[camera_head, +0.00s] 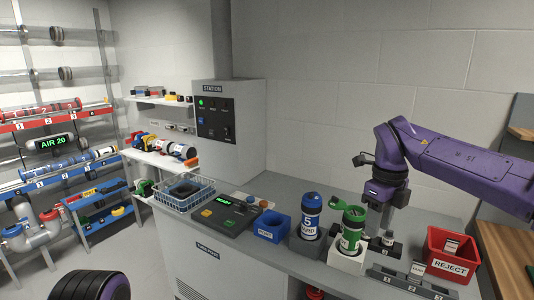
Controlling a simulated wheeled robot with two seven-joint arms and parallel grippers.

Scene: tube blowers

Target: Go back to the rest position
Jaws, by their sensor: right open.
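My right gripper (383,244) hangs down from the purple arm at the counter's right part, behind and right of the green canister; it is open. A small dark item with a pale label shows at its fingers; I cannot tell whether they touch it. The green canister (352,232) stands in a white holder (346,262) with its green lid swung open to the left. A blue-capped canister (310,222) marked 5 stands upright in a grey holder (304,248) to its left. My left gripper does not show; only a dark rounded part with purple shows at the bottom left.
A red REJECT bin (449,268) holds a small labelled item at right. A numbered grey rack (405,287) lies in front. A blue bin (271,233), a control panel (226,215) and a wire basket (185,205) stand further left. Wall and shelves edge the counter.

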